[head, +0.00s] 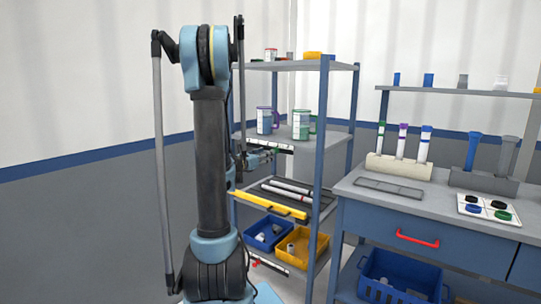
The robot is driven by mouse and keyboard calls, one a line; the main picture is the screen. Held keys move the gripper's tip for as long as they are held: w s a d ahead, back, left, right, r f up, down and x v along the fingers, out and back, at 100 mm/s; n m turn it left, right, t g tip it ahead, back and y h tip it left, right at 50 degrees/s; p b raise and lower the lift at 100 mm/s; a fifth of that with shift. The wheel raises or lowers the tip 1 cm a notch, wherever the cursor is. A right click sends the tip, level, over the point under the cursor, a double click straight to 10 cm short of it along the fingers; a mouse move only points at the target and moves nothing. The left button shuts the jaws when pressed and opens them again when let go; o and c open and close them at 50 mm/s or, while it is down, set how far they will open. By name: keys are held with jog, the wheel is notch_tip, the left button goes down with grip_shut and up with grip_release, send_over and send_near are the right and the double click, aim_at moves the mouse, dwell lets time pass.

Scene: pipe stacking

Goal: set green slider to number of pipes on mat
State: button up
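A dark mat (318,204) lies on the middle shelf of the rack, with pale pipes (287,189) with reddish ends lying on it. At least two pipes show; my arm and the yellow bar may hide part of the mat. A small green piece (275,151), perhaps the green slider, shows at the front of the shelf above, just below a white strip (268,144). Its setting and any numbers are too small to read. My gripper (254,160) appears to be by this shelf front, close to the green piece. Its fingers are too small and dark to read, and contact cannot be told.
A yellow bar (270,205) runs along the middle shelf front. Green-and-white cans (301,124) stand above. Blue (266,236) and yellow (303,247) bins sit below, near a white strip (270,263) with red. A workbench (375,205) with upright tubes stands at right.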

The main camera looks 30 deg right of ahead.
jog(key=shift+x, duration=2.9)
grip_shut()
